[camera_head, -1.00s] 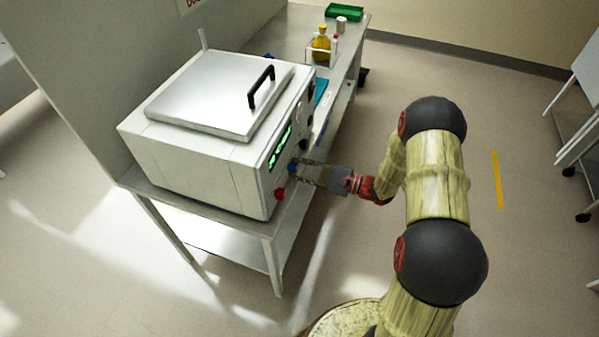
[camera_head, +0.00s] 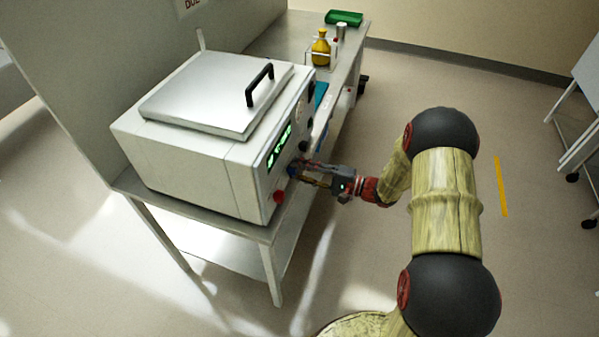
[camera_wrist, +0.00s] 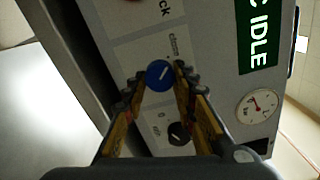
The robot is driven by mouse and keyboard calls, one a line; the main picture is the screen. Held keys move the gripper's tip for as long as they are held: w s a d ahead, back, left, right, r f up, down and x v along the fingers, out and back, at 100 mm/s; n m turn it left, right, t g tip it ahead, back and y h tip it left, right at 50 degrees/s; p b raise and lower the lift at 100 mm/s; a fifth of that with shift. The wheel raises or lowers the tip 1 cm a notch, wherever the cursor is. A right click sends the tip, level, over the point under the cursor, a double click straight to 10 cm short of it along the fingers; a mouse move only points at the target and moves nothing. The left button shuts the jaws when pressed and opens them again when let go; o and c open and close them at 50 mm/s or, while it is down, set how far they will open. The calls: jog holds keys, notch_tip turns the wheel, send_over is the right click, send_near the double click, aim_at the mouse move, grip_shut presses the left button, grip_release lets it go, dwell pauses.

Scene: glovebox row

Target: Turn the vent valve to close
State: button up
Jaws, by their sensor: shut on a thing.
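The vent valve looks to be the round blue knob (camera_wrist: 160,75) with a white pointer line, on the front panel of the white box-shaped chamber (camera_head: 185,170). The pointer is tilted, and small lettering beside it is hard to read. My gripper (camera_wrist: 161,84) is shut on the blue knob, with one finger on each side of it. In the head view my gripper (camera_head: 297,172) reaches the panel from the right, and its fingers partly hide the knob.
A black knob (camera_wrist: 179,133), a pressure gauge (camera_wrist: 257,107) and a green display (camera_wrist: 258,35) are near the blue knob. A red knob (camera_head: 279,196) sits close by on the panel. The chamber stands on a metal table (camera_head: 250,233). The floor to the right is open.

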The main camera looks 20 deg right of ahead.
dwell(0.4)
jog(key=o, duration=1)
jog(key=shift+o, duration=0.8)
jog(key=shift+s+d, duration=0.1)
jog(key=v, duration=1.1)
jog(key=shift+s+d, duration=0.2)
jog(key=shift+d, duration=0.1)
